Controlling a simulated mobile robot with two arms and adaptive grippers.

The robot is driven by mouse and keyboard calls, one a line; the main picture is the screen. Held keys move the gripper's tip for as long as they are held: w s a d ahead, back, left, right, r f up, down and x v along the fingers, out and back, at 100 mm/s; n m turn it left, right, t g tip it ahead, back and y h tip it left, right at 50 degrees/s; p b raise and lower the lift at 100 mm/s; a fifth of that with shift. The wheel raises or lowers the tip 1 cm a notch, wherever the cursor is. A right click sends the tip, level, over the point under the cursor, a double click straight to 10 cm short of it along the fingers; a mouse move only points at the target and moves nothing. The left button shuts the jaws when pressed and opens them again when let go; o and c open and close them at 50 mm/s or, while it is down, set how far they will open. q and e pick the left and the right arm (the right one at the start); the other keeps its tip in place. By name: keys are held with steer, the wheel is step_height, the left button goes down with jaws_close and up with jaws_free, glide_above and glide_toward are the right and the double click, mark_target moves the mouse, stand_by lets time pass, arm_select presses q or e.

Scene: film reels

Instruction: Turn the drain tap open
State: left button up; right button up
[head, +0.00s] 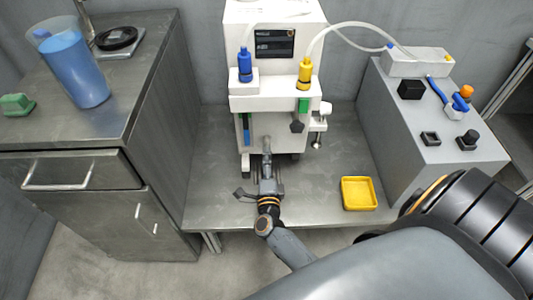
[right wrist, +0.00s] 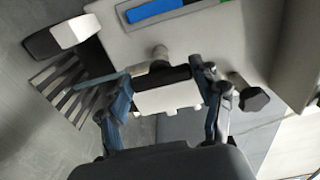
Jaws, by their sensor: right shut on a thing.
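The drain tap sits low on the front of the white machine (head: 275,88). Its grey stem (head: 267,146) shows in the head view just beyond my right gripper (head: 267,172). In the right wrist view the stem (right wrist: 160,54) meets the machine's face, and a black-and-white tap piece (right wrist: 168,99) lies between the two fingers. My right gripper (right wrist: 167,100) is shut on this tap piece. The fingers partly hide it, so I cannot tell how far it is turned. My left gripper is not in view.
A dark knob (head: 297,126) and a white side fitting (head: 319,116) are right of the tap. A yellow tray (head: 358,193) lies on the metal bench (head: 325,185). A grey console (head: 420,125) stands right, a steel cabinet (head: 100,160) left. Bare bench lies around the gripper.

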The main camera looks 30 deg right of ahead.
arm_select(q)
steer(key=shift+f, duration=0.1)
arm_select(e)
steer(key=o, duration=1.2)
steer(key=shift+c, duration=0.2)
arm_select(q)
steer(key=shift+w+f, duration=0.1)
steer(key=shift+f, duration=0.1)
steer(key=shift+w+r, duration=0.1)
arm_select(e)
steer(key=v, duration=1.2)
